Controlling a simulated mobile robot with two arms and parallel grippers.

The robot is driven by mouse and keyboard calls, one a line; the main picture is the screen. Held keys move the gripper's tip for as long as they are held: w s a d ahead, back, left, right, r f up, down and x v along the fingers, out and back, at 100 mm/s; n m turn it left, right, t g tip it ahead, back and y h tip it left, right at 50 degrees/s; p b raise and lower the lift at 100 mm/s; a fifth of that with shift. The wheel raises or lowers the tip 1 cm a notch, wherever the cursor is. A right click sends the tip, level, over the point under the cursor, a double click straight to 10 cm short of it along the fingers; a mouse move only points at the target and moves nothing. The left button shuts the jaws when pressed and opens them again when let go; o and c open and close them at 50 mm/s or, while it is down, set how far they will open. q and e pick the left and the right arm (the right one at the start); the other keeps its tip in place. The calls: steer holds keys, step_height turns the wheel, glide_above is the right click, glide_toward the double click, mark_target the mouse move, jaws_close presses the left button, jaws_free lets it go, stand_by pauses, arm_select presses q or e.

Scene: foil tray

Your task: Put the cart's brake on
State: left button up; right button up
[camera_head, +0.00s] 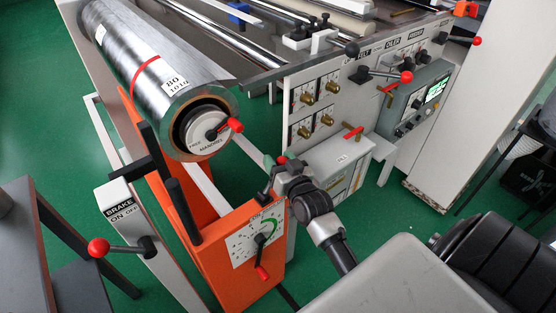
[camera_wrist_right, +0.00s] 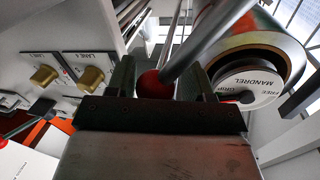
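The cart's brake post (camera_head: 120,205) stands at the left in the head view, with a label reading BRAKE, ON, OFF. Below it, the brake lever's rod runs left from a black hub (camera_head: 148,247) to a red ball (camera_head: 98,248). My right gripper (camera_head: 270,172) is well to the right of this lever, above the orange cart panel (camera_head: 215,255). In the wrist view its fingers (camera_wrist_right: 162,82) are apart, with a red ball (camera_wrist_right: 155,84) on a grey rod showing between them. I cannot tell whether they touch it. My left gripper is out of view.
A foil roll (camera_head: 150,70) lies on the cart, its end marked FREE MANDREL. The orange panel carries a dial (camera_head: 258,240) with a red-tipped handle. A machine panel (camera_head: 335,95) with knobs and red-balled levers stands behind. Green floor (camera_head: 30,130) shows at the left.

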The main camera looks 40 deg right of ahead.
jaws_close()
steer(key=shift+s, duration=0.15)
steer(key=shift+a+r, duration=0.15)
steer(key=shift+s+a+r+n+p, duration=0.15)
steer(key=shift+a+r+n+p, duration=0.2)
steer(key=shift+n+p, duration=0.4)
steer(key=shift+a+r+n+t+p, duration=0.2)
steer(key=shift+a+n+p, duration=0.1)
steer(key=shift+a+n, duration=0.3)
steer(key=shift+a+r+n+t+p, duration=0.1)
steer(key=shift+a+r+n+p, duration=0.15)
steer(key=shift+a+n, duration=0.35)
steer(key=a+f+n+t+y+b, duration=0.1)
steer(key=a+n+y, duration=0.1)
steer(key=a+n, duration=0.7)
steer(key=shift+s+f+n+t, duration=0.4)
steer(key=shift+n, duration=0.95)
steer(key=shift+a+y, duration=0.1)
steer(key=shift+y, duration=0.2)
